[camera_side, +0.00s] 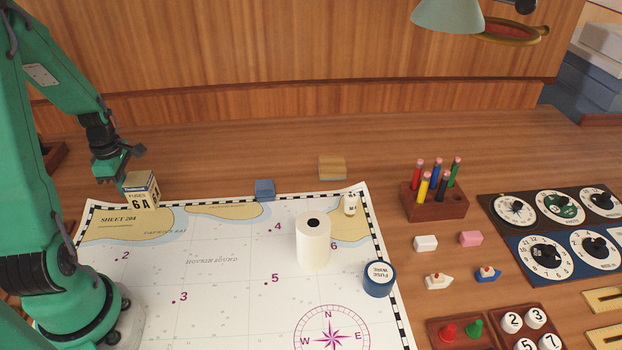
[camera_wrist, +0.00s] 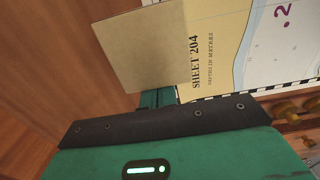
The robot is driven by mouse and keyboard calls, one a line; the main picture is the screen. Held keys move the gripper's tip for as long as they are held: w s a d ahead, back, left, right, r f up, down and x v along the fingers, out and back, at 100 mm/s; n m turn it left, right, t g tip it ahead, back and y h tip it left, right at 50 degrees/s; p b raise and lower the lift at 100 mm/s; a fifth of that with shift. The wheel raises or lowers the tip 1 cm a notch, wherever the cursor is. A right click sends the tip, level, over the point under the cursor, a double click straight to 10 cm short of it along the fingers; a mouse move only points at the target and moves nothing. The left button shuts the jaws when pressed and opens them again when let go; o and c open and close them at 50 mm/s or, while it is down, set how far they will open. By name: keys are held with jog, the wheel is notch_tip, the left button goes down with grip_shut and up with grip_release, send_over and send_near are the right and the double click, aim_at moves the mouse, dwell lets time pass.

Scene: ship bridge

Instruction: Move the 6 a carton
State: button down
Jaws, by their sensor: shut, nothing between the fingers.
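The carton (camera_side: 140,191), pale with a dark band and marked "FUSES 6 A", stands upright on the top left edge of the chart by "SHEET 204". In the wrist view its plain tan face (camera_wrist: 140,45) fills the upper middle. My gripper (camera_side: 120,181) is shut and empty, just left of and behind the carton in the side view. In the wrist view the green fingers (camera_wrist: 157,97) lie close to the carton's lower edge. I cannot tell whether they touch it. The fingertips are partly hidden by the carton in the side view.
The chart (camera_side: 220,290) bears a white roll (camera_side: 313,246), a round blue fuse wire tin (camera_side: 379,279) and a small white bottle (camera_side: 351,204). A blue block (camera_side: 264,190) and a tan block (camera_side: 332,168) lie behind. A pencil holder (camera_side: 434,205) stands right. The chart's left half is clear.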

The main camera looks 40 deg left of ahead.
jog(key=w+d, duration=1.3)
jog(key=shift+w+d, duration=0.35)
jog(key=shift+d, duration=0.05)
jog(key=shift+s+a, duration=0.1)
jog(key=shift+a, duration=0.05)
jog(key=shift+s+a, duration=0.4)
jog(key=shift+s+a+r, duration=0.2)
jog(key=shift+s+a, duration=0.75)
jog(key=shift+a, duration=0.05)
notch_tip(320, 180, up, 10)
jog(key=shift+f, duration=0.15)
jog(key=shift+d, duration=0.15)
